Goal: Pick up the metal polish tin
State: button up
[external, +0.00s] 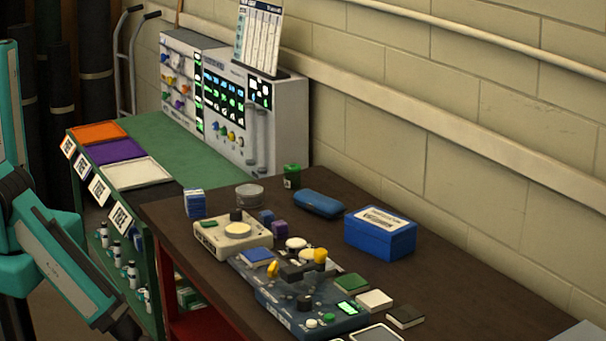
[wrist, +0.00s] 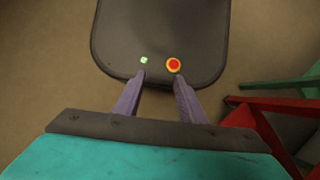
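A low round grey metal tin (external: 249,196) stands on the dark brown table near its far left part, in the external view. A small green can with a dark label (external: 292,177) stands just behind it to the right. I cannot read either label, so I cannot tell for certain which is the metal polish tin; the grey one looks most like a tin. My gripper (wrist: 159,75) is open and empty in the wrist view, pointing down past a dark rounded surface. In the external view my arm is at the lower left, away from the table, and its fingers are not clearly seen.
A blue box (external: 380,234), a blue case (external: 318,204), a cream device (external: 233,233) and a grey-blue control panel (external: 300,290) crowd the table (external: 470,275). A blue stack (external: 195,203) stands left of the grey tin. Red and green framework (wrist: 275,135) shows at right in the wrist view.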

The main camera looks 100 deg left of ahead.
jog(key=o, duration=1.1)
jog(key=shift+c, duration=0.2)
jog(key=shift+w, duration=0.1)
